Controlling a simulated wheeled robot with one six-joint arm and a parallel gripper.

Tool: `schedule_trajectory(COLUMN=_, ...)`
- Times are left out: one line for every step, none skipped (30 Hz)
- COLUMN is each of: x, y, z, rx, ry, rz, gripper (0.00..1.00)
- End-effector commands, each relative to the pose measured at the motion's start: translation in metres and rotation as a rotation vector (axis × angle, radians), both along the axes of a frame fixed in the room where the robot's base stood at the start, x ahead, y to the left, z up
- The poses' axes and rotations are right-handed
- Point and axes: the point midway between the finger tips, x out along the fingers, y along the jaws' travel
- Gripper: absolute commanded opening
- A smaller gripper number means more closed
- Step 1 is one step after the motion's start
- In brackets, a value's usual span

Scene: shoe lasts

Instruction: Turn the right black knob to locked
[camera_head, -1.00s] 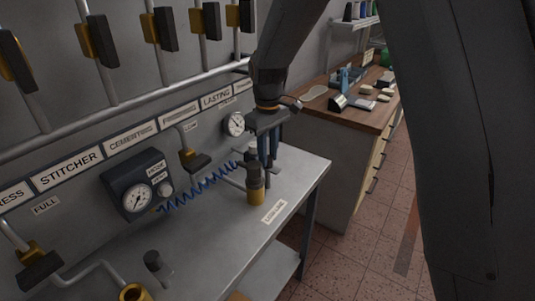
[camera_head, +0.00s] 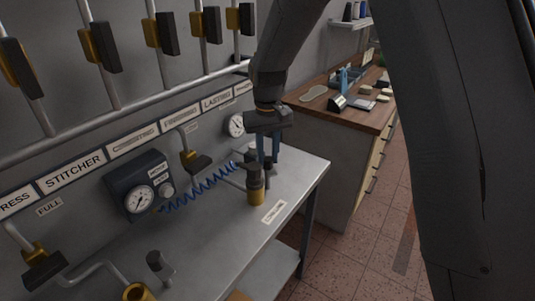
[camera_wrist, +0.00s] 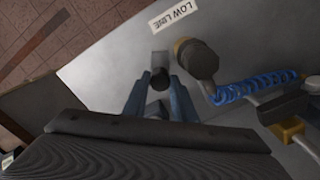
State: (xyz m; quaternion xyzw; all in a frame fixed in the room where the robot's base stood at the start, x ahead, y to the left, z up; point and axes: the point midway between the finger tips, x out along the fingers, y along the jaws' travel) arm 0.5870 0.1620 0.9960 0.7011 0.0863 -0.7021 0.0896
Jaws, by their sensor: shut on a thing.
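The right black knob (camera_wrist: 158,81) shows between my fingers in the wrist view, with a grey stub beside it. In the head view it is largely hidden behind my fingers and a black-and-brass fitting. My gripper (camera_head: 268,160) points down over the right end of the metal bench; its blue-grey fingers are shut on the knob, also in the wrist view (camera_wrist: 164,76). A second black knob (camera_head: 155,261) stands on a grey post at the bench's front left. I cannot read a locked mark on the right knob.
The black-and-brass fitting (camera_head: 256,186) stands close beside my gripper, with a blue coiled hose (camera_head: 205,190) behind. A LOW LINE label (camera_wrist: 172,14) lies on the bench (camera_head: 215,235). A gauge box (camera_head: 140,186) is on the wall. A wooden-topped cabinet (camera_head: 345,115) stands beyond.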

Motion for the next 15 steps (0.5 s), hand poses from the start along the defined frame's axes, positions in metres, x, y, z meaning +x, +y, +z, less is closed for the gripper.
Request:
schedule_trajectory(x=0.0011, y=0.0003, z=0.0017, rx=0.001, ry=-0.003, rz=-0.045, gripper=0.02)
schedule_trajectory(x=0.0012, y=0.0003, z=0.0017, rx=0.001, ry=-0.003, rz=-0.073, gripper=0.02)
schedule_trajectory(x=0.0013, y=0.0003, z=0.0018, rx=0.001, ry=-0.004, rz=-0.111, gripper=0.02)
schedule_trajectory(x=0.0014, y=0.0003, z=0.0018, rx=0.001, ry=-0.005, rz=-0.140, gripper=0.02)
schedule_trajectory(x=0.0014, y=0.0003, z=0.0018, rx=0.001, ry=-0.005, rz=-0.168, gripper=0.02)
schedule_trajectory(x=0.0015, y=0.0003, z=0.0019, rx=0.001, ry=-0.005, rz=-0.207, gripper=0.02)
schedule_trajectory(x=0.0016, y=0.0002, z=0.0020, rx=0.002, ry=-0.005, rz=-0.235, gripper=0.02)
schedule_trajectory(x=0.0017, y=0.0002, z=0.0020, rx=0.002, ry=-0.005, rz=-0.263, gripper=0.02)
schedule_trajectory(x=0.0018, y=0.0003, z=0.0021, rx=0.002, ry=-0.005, rz=-0.302, gripper=0.02)
schedule_trajectory(x=0.0019, y=0.0003, z=0.0021, rx=0.002, ry=-0.005, rz=-0.330, gripper=0.02)
schedule_trajectory(x=0.0020, y=0.0002, z=0.0022, rx=0.002, ry=-0.006, rz=-0.358, gripper=0.02)
schedule_trajectory(x=0.0021, y=0.0002, z=0.0022, rx=0.002, ry=-0.007, rz=-0.397, gripper=0.02)
schedule_trajectory(x=0.0021, y=0.0002, z=0.0022, rx=0.002, ry=-0.007, rz=-0.425, gripper=0.02)
schedule_trajectory(x=0.0022, y=0.0003, z=0.0022, rx=0.002, ry=-0.006, rz=-0.453, gripper=0.02)
schedule_trajectory(x=0.0022, y=0.0002, z=0.0022, rx=0.002, ry=-0.006, rz=-0.492, gripper=0.02)
